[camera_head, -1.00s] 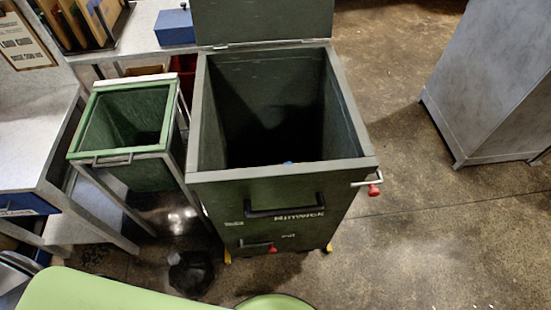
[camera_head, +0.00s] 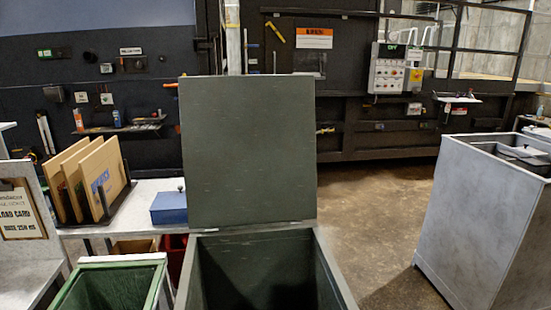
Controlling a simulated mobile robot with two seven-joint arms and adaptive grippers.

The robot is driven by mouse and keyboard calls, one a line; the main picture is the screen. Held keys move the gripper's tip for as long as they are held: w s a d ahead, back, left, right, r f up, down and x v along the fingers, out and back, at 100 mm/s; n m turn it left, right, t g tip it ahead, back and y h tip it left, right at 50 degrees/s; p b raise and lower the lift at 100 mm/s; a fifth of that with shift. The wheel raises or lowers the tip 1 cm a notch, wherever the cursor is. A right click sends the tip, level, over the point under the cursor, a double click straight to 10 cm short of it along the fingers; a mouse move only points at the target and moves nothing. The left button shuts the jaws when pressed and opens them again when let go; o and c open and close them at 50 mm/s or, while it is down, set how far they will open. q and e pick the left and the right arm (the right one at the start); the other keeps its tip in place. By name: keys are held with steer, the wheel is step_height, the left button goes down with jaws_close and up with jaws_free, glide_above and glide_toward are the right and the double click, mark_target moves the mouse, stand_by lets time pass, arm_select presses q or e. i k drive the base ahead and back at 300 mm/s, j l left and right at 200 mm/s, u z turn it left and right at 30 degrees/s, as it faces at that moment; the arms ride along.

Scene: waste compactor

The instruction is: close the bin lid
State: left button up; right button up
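The large dark green bin (camera_head: 334,268) stands in the lower middle of the head view, with only its upper back part in the picture. Its lid (camera_head: 248,150) stands upright, hinged along the bin's back rim, so the bin is open. The inside is dark and its bottom is cut off. Neither of my grippers is in view.
A smaller open green bin (camera_head: 97,270) stands to the left. Behind it a bench (camera_head: 143,190) holds a blue box (camera_head: 168,207) and a rack of boards (camera_head: 90,180). A grey cabinet (camera_head: 480,220) stands at the right. Floor (camera_head: 385,220) between bin and cabinet is clear.

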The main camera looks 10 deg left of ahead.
mark_target(249, 142)
steer(key=l+z, duration=0.25)
steer(key=i+l+z, duration=0.2)
steer(key=l, duration=0.2)
steer(key=l+z, duration=0.25)
steer(key=i+l+z, duration=0.25)
steer(key=i+l, duration=1.15)
steer(key=i+j+u, duration=0.2)
steer(key=i+u, duration=0.3)
steer(key=i+j+u, duration=0.1)
steer(key=i+u, duration=0.35)
steer(key=i+l+u, duration=0.1)
steer(key=i+u, duration=0.25)
steer(key=u, duration=0.15)
steer(key=i+l+u, duration=0.3)
steer(key=u, duration=0.2)
steer(key=i+u, duration=0.35)
steer(key=u, duration=0.15)
steer(key=i+l+u, duration=0.2)
steer(key=u, duration=0.3)
steer(key=i+l+u, duration=0.3)
steer(key=u, duration=0.2)
steer(key=i+l+u, duration=0.25)
steer(key=l+u, duration=0.2)
